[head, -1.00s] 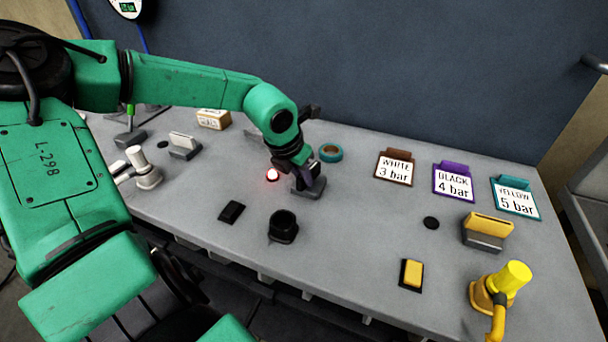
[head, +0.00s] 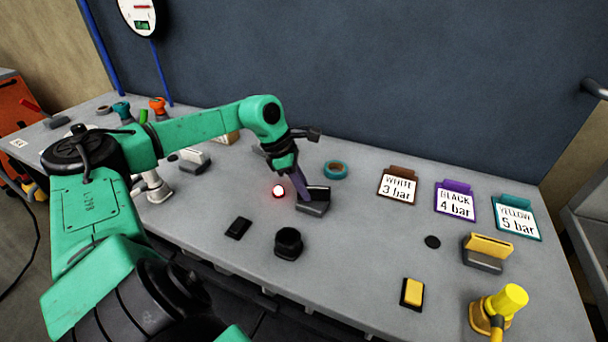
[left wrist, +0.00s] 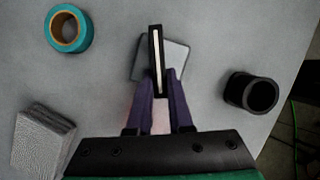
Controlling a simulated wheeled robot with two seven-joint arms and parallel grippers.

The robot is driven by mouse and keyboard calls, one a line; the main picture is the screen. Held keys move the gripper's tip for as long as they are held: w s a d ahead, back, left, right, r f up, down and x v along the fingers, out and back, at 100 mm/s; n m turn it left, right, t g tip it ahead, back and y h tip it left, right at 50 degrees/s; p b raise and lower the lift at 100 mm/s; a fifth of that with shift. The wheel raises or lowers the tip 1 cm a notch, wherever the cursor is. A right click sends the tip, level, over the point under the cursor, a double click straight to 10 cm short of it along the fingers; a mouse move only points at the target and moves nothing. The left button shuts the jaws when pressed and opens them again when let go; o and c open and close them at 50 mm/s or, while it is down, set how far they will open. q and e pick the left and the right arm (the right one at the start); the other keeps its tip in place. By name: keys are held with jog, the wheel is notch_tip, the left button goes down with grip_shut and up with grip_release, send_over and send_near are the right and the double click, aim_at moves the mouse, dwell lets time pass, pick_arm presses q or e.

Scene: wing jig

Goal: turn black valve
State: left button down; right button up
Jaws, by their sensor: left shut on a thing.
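The black valve (head: 313,207) has a grey block base with an upright black handle, and stands mid-table. In the left wrist view its handle (left wrist: 156,42) shows edge-on as a black bar with a pale stripe, at a slight angle to the grey base (left wrist: 176,62). My left gripper (head: 303,194) has purple fingers, which point down at the valve. In the left wrist view the fingers (left wrist: 158,82) are shut on the handle from both sides. The fingers hide part of the handle in the head view. My right gripper is not in view.
A red lamp (head: 279,192) glows left of the valve. A black round fitting (head: 288,243), a black switch (head: 238,228) and a teal tape roll (head: 336,170) stand close by. Label cards (head: 397,186) and yellow parts (head: 486,252) are to the right. A white valve (head: 195,159) is to the left.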

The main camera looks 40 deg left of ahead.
pick_arm(q)
jog(key=shift+w+a+r+m+g+h+p, duration=0.1)
jog(key=shift+w+r+m+g+h+p, duration=0.1)
jog(key=shift+m+p, duration=0.35)
jog(key=shift+w+r+m+g+h+p, duration=0.1)
jog(key=shift+m+g+p, duration=0.2)
jog(key=shift+m, duration=0.35)
jog(key=shift+w+a+f+m+g+p, duration=0.15)
jog(key=shift+m+p, duration=0.15)
jog(key=shift+m, duration=0.2)
jog(key=shift+f+m+g+p, duration=0.15)
jog(key=shift+m+p, duration=0.15)
jog(key=shift+m, duration=0.2)
jog(key=c, duration=0.8)
grip_release()
jog(key=shift+r, duration=0.1)
